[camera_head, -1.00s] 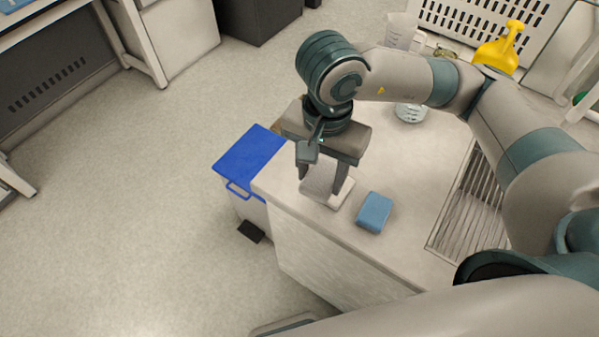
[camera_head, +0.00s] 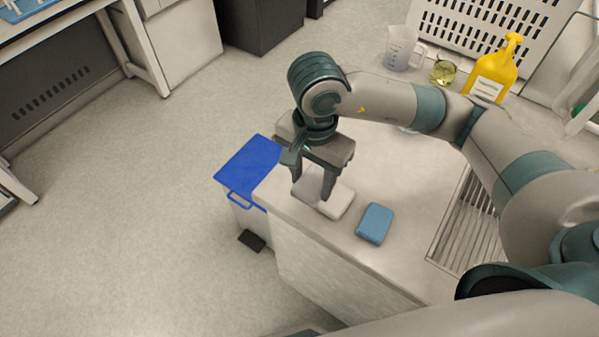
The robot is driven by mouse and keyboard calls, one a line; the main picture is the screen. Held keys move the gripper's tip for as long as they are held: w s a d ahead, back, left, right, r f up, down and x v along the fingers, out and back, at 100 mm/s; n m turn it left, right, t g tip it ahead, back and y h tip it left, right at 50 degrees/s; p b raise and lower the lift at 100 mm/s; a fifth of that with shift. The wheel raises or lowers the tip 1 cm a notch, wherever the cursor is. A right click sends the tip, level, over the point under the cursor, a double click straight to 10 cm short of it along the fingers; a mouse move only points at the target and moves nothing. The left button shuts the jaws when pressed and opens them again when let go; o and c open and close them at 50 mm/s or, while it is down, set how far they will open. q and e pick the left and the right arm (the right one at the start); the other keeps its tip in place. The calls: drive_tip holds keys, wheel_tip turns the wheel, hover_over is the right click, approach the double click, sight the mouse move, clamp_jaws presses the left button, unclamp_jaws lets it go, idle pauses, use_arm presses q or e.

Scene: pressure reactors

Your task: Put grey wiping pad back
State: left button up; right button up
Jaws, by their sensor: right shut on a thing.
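My right gripper (camera_head: 312,194) points down over the left end of the pale counter. Its fingers are shut on the light grey wiping pad (camera_head: 311,181), which shows partly between them. A whitish flat block or holder (camera_head: 340,203) sits on the counter right beside and below the fingers. I cannot tell whether the grey pad touches it. A blue pad (camera_head: 375,223) lies on the counter to the right, apart from the gripper. My left gripper is not in view.
A blue-lidded bin (camera_head: 248,168) stands against the counter's left end. A drain grate (camera_head: 466,225) lies to the right. A measuring jug (camera_head: 400,47), a beaker (camera_head: 443,71) and a yellow bottle (camera_head: 494,73) stand at the back. The counter's front strip is clear.

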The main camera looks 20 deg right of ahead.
sight(306, 170)
drive_tip(key=w, duration=0.1)
drive_tip(key=w+f, duration=0.1)
drive_tip(key=w+p, duration=0.1)
drive_tip(key=shift+w+f, duration=0.2)
drive_tip(key=shift+f, duration=0.2)
drive_tip(key=w+f, duration=0.1)
drive_tip(key=w+f+p, duration=0.1)
drive_tip(key=w, duration=0.1)
drive_tip(key=shift+w+a+f, duration=0.1)
drive_tip(key=shift+w, duration=0.15)
drive_tip(key=shift+w+f, duration=0.2)
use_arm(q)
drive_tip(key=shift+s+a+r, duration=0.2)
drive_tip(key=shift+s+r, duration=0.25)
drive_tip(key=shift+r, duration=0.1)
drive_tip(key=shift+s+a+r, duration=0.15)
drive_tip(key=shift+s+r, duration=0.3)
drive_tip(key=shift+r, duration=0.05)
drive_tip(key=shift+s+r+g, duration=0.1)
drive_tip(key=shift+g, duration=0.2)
use_arm(e)
drive_tip(key=shift+f, duration=0.15)
drive_tip(key=shift+f+p, duration=0.35)
drive_tip(key=shift+p, duration=0.15)
drive_tip(key=shift+f+p, duration=0.6)
drive_tip(key=shift+f, duration=0.9)
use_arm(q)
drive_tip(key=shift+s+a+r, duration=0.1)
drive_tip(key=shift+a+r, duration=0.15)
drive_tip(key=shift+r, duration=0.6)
